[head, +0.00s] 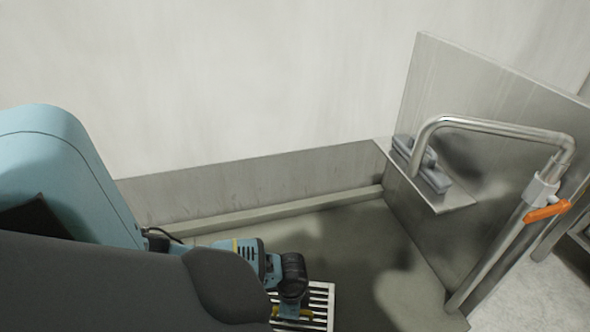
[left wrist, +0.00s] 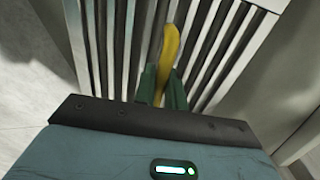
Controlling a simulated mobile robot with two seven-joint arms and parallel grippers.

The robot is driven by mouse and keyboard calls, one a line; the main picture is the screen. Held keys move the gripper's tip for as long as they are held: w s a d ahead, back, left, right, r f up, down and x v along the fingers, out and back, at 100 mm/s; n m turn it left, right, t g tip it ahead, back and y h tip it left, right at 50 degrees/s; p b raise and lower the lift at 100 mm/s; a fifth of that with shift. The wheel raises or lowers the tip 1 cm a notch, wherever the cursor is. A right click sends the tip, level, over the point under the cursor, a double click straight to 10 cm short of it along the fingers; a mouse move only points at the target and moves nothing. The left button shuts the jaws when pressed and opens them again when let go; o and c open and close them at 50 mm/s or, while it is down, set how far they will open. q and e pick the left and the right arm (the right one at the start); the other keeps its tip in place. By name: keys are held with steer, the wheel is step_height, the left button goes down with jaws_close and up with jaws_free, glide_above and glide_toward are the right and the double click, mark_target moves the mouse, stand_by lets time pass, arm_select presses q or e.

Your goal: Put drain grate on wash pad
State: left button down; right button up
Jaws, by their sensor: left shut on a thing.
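The drain grate is a metal grid of pale parallel bars with dark slots; it shows at the bottom of the head view (head: 322,303) and fills the upper part of the left wrist view (left wrist: 113,45). A yellow strip (left wrist: 170,45), seemingly its handle, lies over the bars. My left gripper (left wrist: 163,88) is shut on this yellow strip, its green fingers on either side. In the head view my left gripper (head: 291,309) is over the grate, partly hidden by my arm. The grey floor (head: 345,240) inside the steel walls appears to be the wash pad. I cannot tell whether the grate touches it.
A low steel wall (head: 250,190) runs along the back, with a ledge at its foot. A tall steel panel (head: 440,110) stands at right. A shelf (head: 455,200) holds a grey brush-like object (head: 432,178). A bent pipe (head: 490,125) with an orange lever (head: 546,210) stands beside it.

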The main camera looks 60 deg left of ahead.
arm_select(q)
steer(key=shift+w, duration=0.15)
steer(key=shift+w+a, duration=0.2)
steer(key=f, duration=0.1)
steer(key=b, duration=0.1)
steer(key=f+b, duration=0.1)
steer(key=shift+w+a+f, duration=0.15)
steer(key=shift+w+f, duration=0.1)
steer(key=shift+f, duration=0.1)
steer(key=shift+f+b, duration=0.4)
steer(key=shift+b, duration=0.1)
steer(key=c, duration=1.5)
jaws_free()
steer(key=shift+f, duration=0.15)
steer(key=shift+o, duration=0.2)
